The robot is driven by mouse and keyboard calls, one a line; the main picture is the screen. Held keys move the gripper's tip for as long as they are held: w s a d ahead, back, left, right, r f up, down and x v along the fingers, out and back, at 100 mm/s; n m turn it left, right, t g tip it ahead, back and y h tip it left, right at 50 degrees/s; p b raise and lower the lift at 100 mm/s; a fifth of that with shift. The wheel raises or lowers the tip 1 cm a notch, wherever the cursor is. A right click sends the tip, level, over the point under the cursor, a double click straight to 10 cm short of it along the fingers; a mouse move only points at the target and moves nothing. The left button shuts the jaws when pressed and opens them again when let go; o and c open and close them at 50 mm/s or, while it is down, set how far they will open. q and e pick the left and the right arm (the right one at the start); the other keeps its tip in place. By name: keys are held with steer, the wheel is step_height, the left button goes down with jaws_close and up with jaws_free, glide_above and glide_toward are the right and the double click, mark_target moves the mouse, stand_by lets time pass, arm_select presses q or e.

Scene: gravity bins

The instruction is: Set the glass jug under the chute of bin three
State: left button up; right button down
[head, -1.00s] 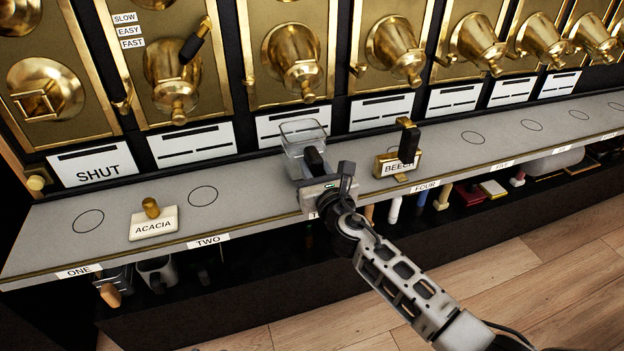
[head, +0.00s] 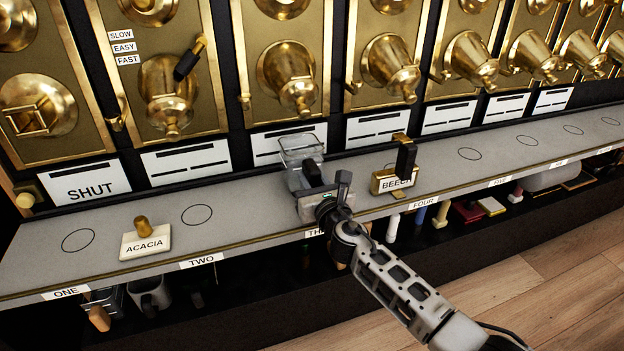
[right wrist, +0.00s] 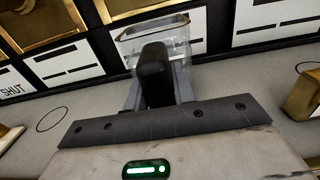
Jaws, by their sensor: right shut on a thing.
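The clear glass jug (head: 299,150) is at the third place on the grey shelf, below and in front of the brass chute of bin three (head: 298,95). My right gripper (head: 312,180) is shut on the jug from the front. The left gripper is not in view.
An ACACIA block (head: 146,240) stands on the shelf to the left, and a BEECH block (head: 392,181) with a black handle stands close right of my right gripper. The shelf (head: 240,225) is bare around the TWO circle. Several items sit on a lower ledge.

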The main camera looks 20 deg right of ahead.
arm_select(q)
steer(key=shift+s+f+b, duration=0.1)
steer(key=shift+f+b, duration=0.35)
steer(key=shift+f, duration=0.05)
arm_select(e)
steer(key=shift+f, duration=0.4)
steer(key=c, duration=1.1)
jaws_free()
steer(key=shift+f, duration=0.15)
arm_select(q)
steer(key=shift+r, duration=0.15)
arm_select(e)
steer(key=shift+s+d+p, duration=0.1)
steer(key=shift+s+p, duration=0.55)
steer(key=shift+s, duration=0.6)
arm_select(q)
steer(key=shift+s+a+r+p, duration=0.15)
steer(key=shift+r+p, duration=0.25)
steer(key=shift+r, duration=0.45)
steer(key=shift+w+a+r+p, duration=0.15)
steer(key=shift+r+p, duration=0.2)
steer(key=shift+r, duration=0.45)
arm_select(e)
steer(key=shift+s+d, duration=0.2)
steer(key=shift+s, duration=2.05)
steer(key=shift+s+d, duration=0.2)
steer(key=shift+s, duration=2)
steer(key=shift+s+d, duration=0.2)
steer(key=shift+s, duration=2.05)
